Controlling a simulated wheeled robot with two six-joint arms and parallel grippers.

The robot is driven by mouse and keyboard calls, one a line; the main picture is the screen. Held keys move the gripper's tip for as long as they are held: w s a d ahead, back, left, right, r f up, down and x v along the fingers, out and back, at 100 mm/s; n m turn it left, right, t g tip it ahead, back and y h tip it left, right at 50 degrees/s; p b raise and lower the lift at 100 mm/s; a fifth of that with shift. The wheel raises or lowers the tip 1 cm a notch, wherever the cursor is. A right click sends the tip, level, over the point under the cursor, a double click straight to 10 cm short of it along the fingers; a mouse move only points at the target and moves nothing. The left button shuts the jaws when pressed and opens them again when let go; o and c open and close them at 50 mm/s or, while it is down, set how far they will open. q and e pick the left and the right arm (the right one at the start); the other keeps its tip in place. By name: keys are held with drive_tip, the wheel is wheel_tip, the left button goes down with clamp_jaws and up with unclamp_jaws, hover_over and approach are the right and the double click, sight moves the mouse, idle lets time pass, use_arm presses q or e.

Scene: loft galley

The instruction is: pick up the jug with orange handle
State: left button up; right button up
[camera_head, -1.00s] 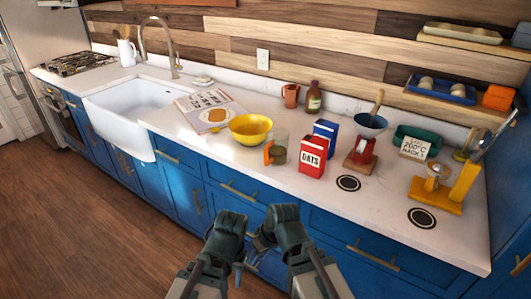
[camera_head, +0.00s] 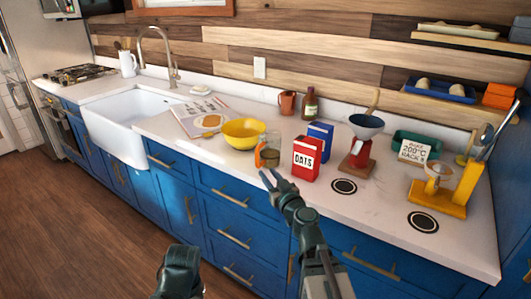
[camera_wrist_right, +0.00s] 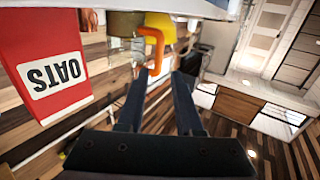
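The jug with the orange handle (camera_head: 271,153) stands upright on the white counter, between the yellow bowl (camera_head: 240,131) and the red oats box (camera_head: 306,159). It is see-through, and its orange handle faces the front left. My right gripper (camera_head: 271,180) is open and empty at the counter's front edge, just short of the jug. In the right wrist view the orange handle (camera_wrist_right: 152,48) shows beyond the open fingers (camera_wrist_right: 160,88), apart from them. My left gripper (camera_head: 180,268) is low in front of the cabinets, and its fingers cannot be made out.
The oats box stands close on the jug's right, with a blue box (camera_head: 321,133) behind it. An open book (camera_head: 203,119) lies left of the bowl. The counter's front left is clear.

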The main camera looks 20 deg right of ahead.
sight(266, 153)
drive_tip(key=w, duration=0.4)
drive_tip(key=w+a, duration=0.1)
drive_tip(key=w, duration=0.8)
drive_tip(key=shift+w+a, duration=0.15)
drive_tip(key=shift+w, duration=0.25)
drive_tip(key=shift+s, duration=0.1)
clamp_jaws()
idle(0.9)
